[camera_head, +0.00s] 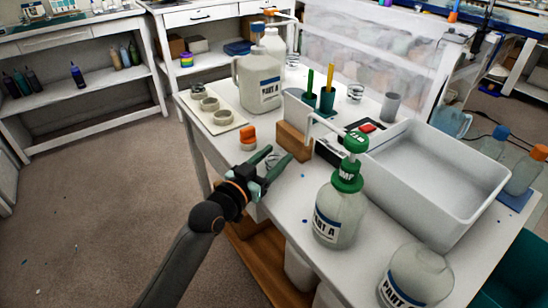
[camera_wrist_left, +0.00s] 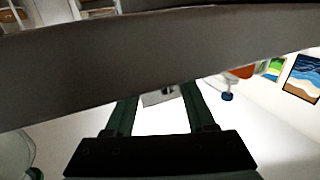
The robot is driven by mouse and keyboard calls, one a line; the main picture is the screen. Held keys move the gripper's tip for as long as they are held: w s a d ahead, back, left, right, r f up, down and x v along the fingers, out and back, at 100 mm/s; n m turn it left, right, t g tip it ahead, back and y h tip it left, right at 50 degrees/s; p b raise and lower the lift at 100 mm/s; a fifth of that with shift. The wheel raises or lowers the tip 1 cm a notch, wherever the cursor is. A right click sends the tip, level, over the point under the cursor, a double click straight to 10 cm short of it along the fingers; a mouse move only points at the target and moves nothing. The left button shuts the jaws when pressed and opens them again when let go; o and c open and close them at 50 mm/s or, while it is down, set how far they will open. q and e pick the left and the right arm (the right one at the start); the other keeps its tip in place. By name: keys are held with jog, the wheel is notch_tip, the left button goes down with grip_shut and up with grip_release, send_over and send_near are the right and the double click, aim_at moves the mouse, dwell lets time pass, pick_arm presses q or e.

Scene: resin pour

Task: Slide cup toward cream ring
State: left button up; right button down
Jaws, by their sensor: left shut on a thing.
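A small clear cup (camera_head: 272,158) stands on the white table, partly hidden between my gripper's fingers. My left gripper (camera_head: 276,155) reaches in from the table's near left edge, shut on the cup with its two green fingers on either side. In the left wrist view its fingers (camera_wrist_left: 160,105) point away over the white surface, and what lies between them is hard to make out. Several pale ring shapes sit on a cream board (camera_head: 238,121) beyond the gripper; the nearest cream ring (camera_head: 222,117) is farther back and left of the cup. My right gripper is not in view.
A pump bottle (camera_head: 338,214) and a white tub (camera_head: 443,208) are to the right. A dark bar blocks the wrist view's upper part.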

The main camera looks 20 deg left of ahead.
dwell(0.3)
pick_arm(q)
jog(key=o, duration=1.4)
